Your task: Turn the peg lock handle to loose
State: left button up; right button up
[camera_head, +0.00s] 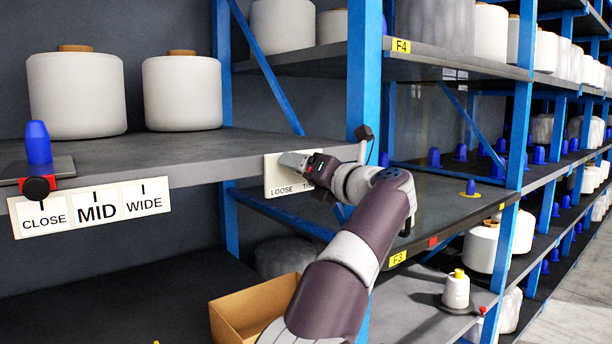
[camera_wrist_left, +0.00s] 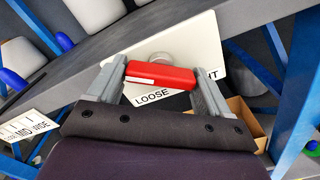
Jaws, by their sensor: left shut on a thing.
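The peg lock handle is a red bar (camera_wrist_left: 158,76) in the left wrist view. It lies in front of a round grey pivot (camera_wrist_left: 159,58) on a white sign plate (camera_wrist_left: 190,42) marked LOOSE at the left and a partly hidden word at the right. My left gripper (camera_wrist_left: 160,80) is shut on the handle, one grey finger at each end. In the head view the same plate (camera_head: 276,178) is on the shelf's front edge, and my left gripper (camera_head: 303,161) covers most of the handle there. Which word the handle points to, I cannot tell. My right gripper is in neither view.
A second sign (camera_head: 96,208) reads CLOSE, MID, WIDE, with a black knob (camera_head: 37,188) over CLOSE and a blue peg (camera_head: 38,143) above. White bobbins (camera_head: 78,93) stand on the shelf. A blue post (camera_head: 364,70) rises beside my arm. A cardboard box (camera_head: 262,308) is below.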

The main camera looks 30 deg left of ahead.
pick_arm(q)
jog(key=shift+w+f+n, duration=0.1)
jog(key=shift+f+n, duration=0.15)
jog(key=shift+n, duration=0.15)
jog(key=o, duration=1)
jog(key=shift+c, duration=0.2)
jog(key=b+v, duration=0.3)
jog(key=v, duration=0.9)
jog(key=shift+d, duration=0.3)
